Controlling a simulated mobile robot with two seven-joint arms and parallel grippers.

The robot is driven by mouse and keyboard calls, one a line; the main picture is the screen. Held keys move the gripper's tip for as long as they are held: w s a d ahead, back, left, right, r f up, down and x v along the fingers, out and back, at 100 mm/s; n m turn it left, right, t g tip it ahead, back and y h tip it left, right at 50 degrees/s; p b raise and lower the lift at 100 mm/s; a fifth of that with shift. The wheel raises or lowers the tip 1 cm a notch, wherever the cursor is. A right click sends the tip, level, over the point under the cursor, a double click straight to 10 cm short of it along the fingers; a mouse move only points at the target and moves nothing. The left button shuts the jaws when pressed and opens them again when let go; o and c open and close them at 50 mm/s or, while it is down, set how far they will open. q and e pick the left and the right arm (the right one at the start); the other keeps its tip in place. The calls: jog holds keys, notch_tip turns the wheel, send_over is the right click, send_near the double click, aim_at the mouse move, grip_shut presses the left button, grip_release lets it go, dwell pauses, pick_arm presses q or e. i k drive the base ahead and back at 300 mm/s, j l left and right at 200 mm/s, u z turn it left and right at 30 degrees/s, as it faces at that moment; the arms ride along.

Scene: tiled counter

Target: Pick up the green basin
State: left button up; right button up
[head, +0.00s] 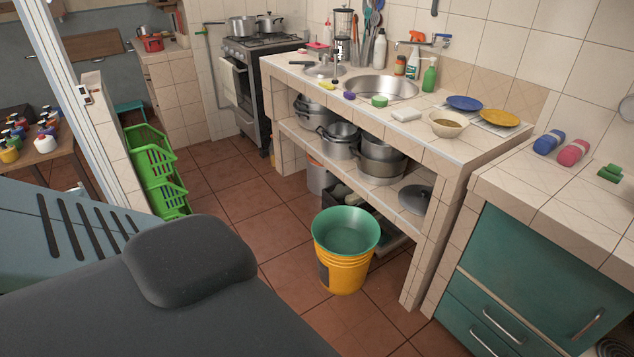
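The green basin (346,232) is a round, wide-rimmed tub with its open side facing up. It rests in the mouth of a yellow bucket (345,272) standing on the tiled floor, in front of the counter's lower shelf. The basin looks empty, and its lower part is hidden inside the bucket. Neither of my grippers shows in the head view.
The tiled counter (455,168) with a sink stands behind the bucket. Pots (378,158) fill the shelf below, and a dark crate (352,195) is close behind the basin. Green stacked baskets (150,152) stand at left. Floor left of the bucket is clear.

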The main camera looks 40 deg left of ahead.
aim_at(343, 230)
jog(key=u, duration=1.2)
